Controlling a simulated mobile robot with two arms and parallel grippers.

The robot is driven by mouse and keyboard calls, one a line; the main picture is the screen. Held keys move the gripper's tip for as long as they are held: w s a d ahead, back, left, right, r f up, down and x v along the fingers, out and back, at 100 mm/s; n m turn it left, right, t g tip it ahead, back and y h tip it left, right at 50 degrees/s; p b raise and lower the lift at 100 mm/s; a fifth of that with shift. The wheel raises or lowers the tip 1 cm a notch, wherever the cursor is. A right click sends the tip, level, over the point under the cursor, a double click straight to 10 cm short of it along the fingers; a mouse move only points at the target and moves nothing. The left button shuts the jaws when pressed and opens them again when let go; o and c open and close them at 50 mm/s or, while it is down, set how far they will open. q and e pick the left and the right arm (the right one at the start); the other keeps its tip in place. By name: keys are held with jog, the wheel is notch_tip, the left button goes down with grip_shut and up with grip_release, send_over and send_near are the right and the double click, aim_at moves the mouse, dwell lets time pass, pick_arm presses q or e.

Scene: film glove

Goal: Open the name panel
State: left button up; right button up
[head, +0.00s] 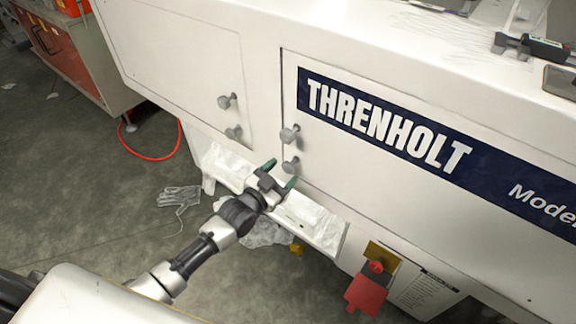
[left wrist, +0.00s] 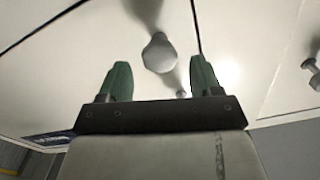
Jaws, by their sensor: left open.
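The name panel (head: 390,190) is a white door with a navy THRENHOLT strip (head: 385,125) on the front of the white machine. It looks shut. Two grey knobs sit at its left edge, an upper knob (head: 290,134) and a lower knob (head: 291,166). My left gripper (head: 281,173) has green fingertips, open and empty, close to the lower knob in the head view. In the left wrist view a grey knob (left wrist: 160,53) appears ahead of the gap between the open fingers (left wrist: 159,80). Contact cannot be told. My right gripper is out of view.
A second panel (head: 180,60) with two knobs (head: 226,101) lies to the left. A white ledge (head: 318,222) is below. A red tag (head: 366,295) hangs at lower right. A glove (head: 180,197) and red cable (head: 150,157) lie on the floor.

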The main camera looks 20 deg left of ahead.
aim_at(287, 168)
pick_arm(q)
jog(key=x, duration=0.2)
jog(key=shift+w, duration=0.25)
jog(key=shift+w+d, duration=0.2)
jog(key=shift+w, duration=0.25)
grip_shut()
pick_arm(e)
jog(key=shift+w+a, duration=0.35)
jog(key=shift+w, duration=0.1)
